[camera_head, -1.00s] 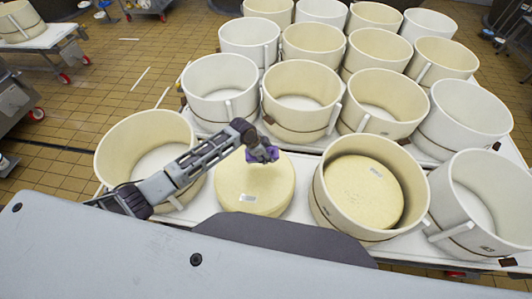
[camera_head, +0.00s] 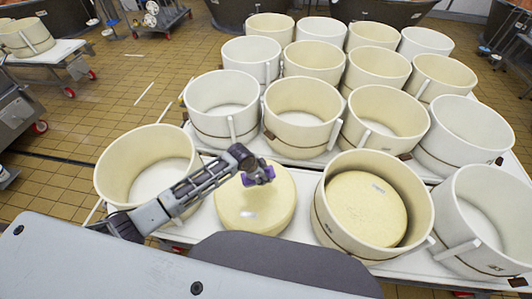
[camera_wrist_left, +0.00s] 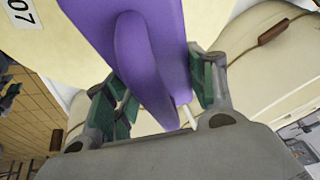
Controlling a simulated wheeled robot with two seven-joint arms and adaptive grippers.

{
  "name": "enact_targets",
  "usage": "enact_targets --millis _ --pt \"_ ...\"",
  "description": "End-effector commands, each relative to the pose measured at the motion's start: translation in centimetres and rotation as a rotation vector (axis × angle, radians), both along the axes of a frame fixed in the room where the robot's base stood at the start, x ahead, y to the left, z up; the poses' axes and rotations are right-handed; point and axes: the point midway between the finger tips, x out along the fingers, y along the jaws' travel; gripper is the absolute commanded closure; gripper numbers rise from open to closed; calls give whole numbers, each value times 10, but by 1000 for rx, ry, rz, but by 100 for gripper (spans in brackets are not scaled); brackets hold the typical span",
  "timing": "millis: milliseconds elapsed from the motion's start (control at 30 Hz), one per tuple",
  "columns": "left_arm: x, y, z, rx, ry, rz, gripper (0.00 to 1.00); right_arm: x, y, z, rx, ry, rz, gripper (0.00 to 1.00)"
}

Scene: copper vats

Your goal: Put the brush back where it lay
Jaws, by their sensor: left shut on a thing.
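The purple brush (camera_wrist_left: 150,55) fills the middle of the left wrist view, between the green-padded fingers of my left gripper (camera_wrist_left: 165,95). In the head view the brush (camera_head: 262,172) is a small purple shape at the end of my left arm. My left gripper (camera_head: 257,178) is shut on it, over the back part of a round cheese wheel (camera_head: 262,212). I cannot tell whether the brush touches the cheese. The underside of the brush is hidden. A label with "07" (camera_wrist_left: 22,10) shows on the pale surface beside the brush. My right gripper does not show.
The cheese lies on a white table (camera_head: 310,178) among many cream and white hoop moulds. An empty mould (camera_head: 115,180) stands left of it. A mould (camera_head: 328,225) holding another cheese wheel stands to the right. Moulds stand close behind.

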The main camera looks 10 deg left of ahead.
Motion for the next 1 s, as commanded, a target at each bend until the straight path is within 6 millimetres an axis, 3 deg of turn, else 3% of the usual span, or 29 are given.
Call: enact_targets --millis 500,1000 --pt "-34 31 -8 0 1 387 84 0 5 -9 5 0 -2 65" --pt "-65 66 -5 1 -1 807 84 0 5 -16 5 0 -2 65"
